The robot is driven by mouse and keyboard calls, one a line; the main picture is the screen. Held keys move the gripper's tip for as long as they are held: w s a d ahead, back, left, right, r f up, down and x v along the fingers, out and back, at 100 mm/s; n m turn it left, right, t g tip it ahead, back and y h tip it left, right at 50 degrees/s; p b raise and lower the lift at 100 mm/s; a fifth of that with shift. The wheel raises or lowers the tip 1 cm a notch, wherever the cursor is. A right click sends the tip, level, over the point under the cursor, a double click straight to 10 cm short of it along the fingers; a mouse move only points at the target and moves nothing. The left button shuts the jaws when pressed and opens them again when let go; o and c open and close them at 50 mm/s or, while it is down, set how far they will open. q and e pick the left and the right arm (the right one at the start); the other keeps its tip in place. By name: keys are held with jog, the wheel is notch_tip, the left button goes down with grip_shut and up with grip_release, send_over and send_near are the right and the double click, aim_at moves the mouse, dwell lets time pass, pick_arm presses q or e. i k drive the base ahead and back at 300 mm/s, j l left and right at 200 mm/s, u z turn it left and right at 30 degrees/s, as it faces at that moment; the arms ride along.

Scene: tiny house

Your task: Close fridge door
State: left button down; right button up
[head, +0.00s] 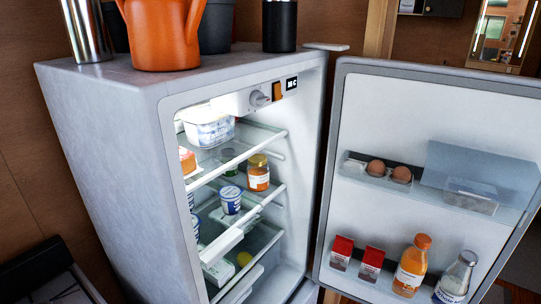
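The fridge (105,150) stands in the left and middle of the head view, its lit inside showing. Its door (385,115) is wide open, swung out to the right, with its inner side facing me. The door's shelves hold eggs (376,168), two small red-and-white cartons (341,252), an orange bottle (412,265) and a clear bottle with a light label (456,278). The door's outer face is hidden. Neither of my grippers is in view.
An orange watering can (163,35), a metal cylinder (88,30) and a black cylinder (280,26) stand on the fridge top. Food tubs and a jar (258,173) sit on the inner shelves. Nothing visible stands between the door and the fridge opening.

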aim_at(389, 112)
jog(key=i+l+u, duration=0.15)
jog(key=l+u, duration=0.3)
jog(key=i+l+u, duration=0.1)
jog(key=l+u, duration=0.3)
jog(key=l, duration=0.25)
jog(key=l+u, duration=0.45)
jog(key=l, duration=0.15)
jog(key=k+z, duration=0.2)
jog(key=z, duration=0.2)
jog(key=k+l+z, duration=0.15)
jog(key=z, duration=0.3)
